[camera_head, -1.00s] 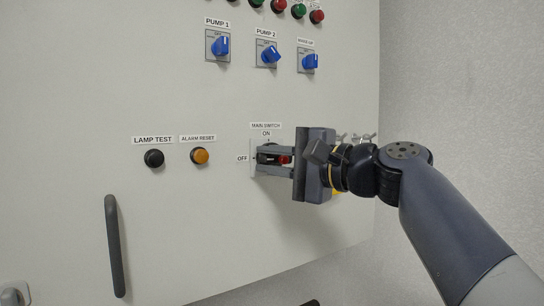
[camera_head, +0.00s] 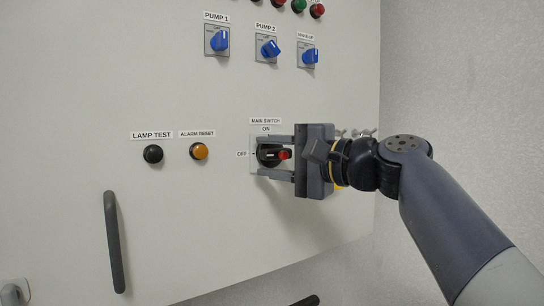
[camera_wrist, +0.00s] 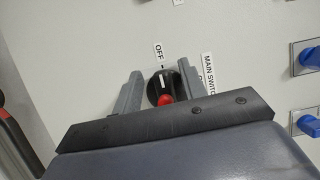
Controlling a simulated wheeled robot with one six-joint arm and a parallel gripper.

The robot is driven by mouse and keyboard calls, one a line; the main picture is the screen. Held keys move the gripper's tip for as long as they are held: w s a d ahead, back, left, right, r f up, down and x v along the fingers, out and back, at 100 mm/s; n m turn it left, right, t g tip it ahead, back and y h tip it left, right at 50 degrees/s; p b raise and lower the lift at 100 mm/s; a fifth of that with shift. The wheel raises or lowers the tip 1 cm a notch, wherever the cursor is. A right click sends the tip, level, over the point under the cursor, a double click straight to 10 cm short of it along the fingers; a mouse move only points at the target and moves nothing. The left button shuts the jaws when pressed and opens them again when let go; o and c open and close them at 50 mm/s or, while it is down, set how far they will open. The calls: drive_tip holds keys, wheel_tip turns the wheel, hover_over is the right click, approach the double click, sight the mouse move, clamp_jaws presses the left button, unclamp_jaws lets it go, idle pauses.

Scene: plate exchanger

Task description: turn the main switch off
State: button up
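The main switch is a black rotary knob (camera_head: 268,155) with a red end on a pale plate, below the labels MAIN SWITCH and ON. Its handle lies level, and OFF is printed to its left. In the wrist view the knob (camera_wrist: 161,88) has a white mark pointing toward the OFF label (camera_wrist: 158,52). My gripper (camera_head: 262,156) is open at the switch, one finger above the knob and one below. In the wrist view my gripper (camera_wrist: 160,72) shows a finger on each side of the knob, with gaps between.
An orange alarm reset button (camera_head: 199,151) and a black lamp test button (camera_head: 153,154) sit to the left. Blue selector knobs (camera_head: 217,41) are above. A dark door handle (camera_head: 114,242) is at lower left. The panel directly below the switch is clear.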

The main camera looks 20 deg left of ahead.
drive_tip(key=shift+d, duration=0.1)
drive_tip(key=b+v, duration=0.2)
drive_tip(key=v, duration=0.8)
drive_tip(key=shift+s+d+b, duration=0.15)
drive_tip(key=shift+d+b, duration=0.15)
drive_tip(key=shift+a+r, duration=0.1)
drive_tip(key=shift+a, duration=0.05)
drive_tip(key=p+x, duration=0.2)
drive_tip(key=x, duration=0.8)
drive_tip(key=shift+a+p, duration=0.25)
drive_tip(key=shift+p, duration=0.1)
